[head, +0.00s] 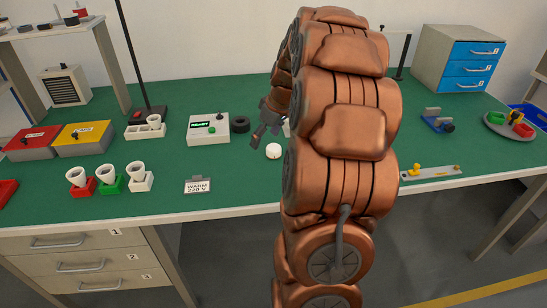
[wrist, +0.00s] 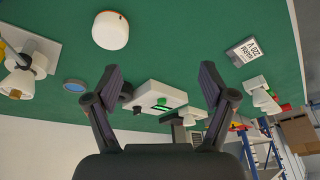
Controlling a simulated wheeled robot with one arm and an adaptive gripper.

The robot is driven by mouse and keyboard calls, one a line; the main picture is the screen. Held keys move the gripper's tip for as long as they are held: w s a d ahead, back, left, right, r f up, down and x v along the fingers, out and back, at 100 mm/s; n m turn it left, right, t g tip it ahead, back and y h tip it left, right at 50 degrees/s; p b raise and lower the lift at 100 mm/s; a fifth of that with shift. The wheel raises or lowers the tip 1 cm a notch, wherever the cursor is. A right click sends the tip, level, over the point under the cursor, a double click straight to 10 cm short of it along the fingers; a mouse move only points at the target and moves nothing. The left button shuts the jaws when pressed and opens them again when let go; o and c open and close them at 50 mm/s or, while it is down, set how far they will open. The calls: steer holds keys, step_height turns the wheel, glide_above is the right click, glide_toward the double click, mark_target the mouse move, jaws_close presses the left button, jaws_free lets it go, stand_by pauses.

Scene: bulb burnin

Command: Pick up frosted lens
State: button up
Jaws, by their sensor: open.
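The frosted lens, a small white rounded cap (head: 273,151), sits on the green bench top near the front edge, just left of my arm. In the wrist view the lens (wrist: 110,30) is large at the upper left, outside the space between the fingers. My gripper (head: 262,133) is above the bench, slightly behind and left of the lens in the head view. Its two dark fingers (wrist: 160,78) are spread wide and nothing is between them. Nothing touches the lens.
A white control box (head: 208,128) and black round piece (head: 240,124) stand left of my gripper. A "WARM 220 V" sign (head: 198,186) lies near the front edge. Several white cone-shaped parts stand in coloured bases (head: 110,187). A blue disc (wrist: 75,86) shows in the wrist view.

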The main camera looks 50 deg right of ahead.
glide_toward(275, 147)
step_height(275, 147, down, 2)
steer(key=shift+t+h, duration=0.3)
steer(key=shift+a+p+x, duration=0.15)
steer(key=shift+p+x, duration=0.1)
steer(key=shift+x, duration=1.85)
steer(key=shift+a+p+x, duration=0.2)
steer(key=shift+x, duration=1.9)
steer(key=shift+c, duration=0.2)
steer(key=c, duration=0.8)
